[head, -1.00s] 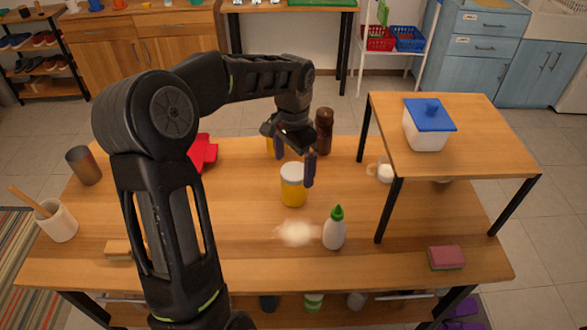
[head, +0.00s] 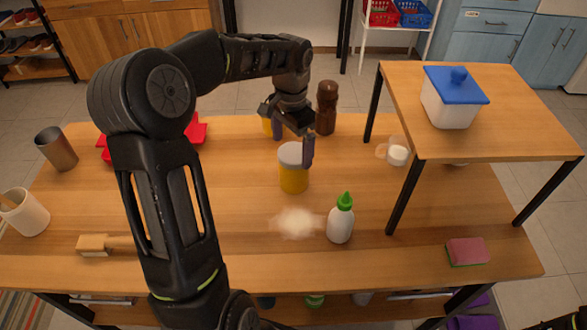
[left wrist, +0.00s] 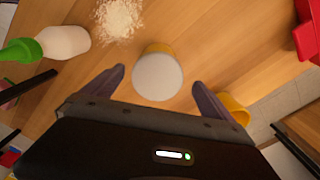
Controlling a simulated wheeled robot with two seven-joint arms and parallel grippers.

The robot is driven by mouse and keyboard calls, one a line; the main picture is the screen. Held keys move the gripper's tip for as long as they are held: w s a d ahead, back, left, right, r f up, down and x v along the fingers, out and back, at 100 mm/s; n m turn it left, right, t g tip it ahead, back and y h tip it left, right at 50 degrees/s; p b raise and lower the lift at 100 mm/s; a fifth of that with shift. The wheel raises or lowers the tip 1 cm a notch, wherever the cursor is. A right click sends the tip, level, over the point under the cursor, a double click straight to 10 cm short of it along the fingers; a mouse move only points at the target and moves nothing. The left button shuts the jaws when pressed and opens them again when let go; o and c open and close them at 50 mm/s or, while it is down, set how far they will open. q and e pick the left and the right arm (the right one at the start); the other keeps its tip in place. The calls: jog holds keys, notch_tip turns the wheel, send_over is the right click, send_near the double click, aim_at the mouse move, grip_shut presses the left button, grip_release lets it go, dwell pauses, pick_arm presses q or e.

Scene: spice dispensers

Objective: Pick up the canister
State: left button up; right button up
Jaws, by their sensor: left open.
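The canister (head: 294,179) is a yellow jar with a white lid, standing upright on the wooden table. My left gripper (head: 287,135) is open just above and behind it, one dark finger close to the lid's right edge. In the left wrist view the canister's round white lid (left wrist: 157,77) shows from above, between the two spread fingertips of the left gripper (left wrist: 159,77). Clear gaps show on both sides of the lid, and nothing is held. My right gripper is not in view.
A brown shaker (head: 327,110) stands behind. A raised shelf (head: 500,130) holding a blue-lidded box (head: 449,105) is at the right. The table's front right is mostly clear.

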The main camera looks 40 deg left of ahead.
pick_arm(q)
jog(key=shift+f, duration=1.3)
jog(key=shift+d+f+p, duration=0.15)
jog(key=shift+f+p, duration=0.45)
jog(key=shift+f, duration=2.05)
jog(key=c, duration=1.6)
jog(key=shift+r, duration=0.15)
notch_tip(320, 180, up, 10)
jog(key=shift+f+b, duration=0.1)
jog(key=shift+b, duration=0.4)
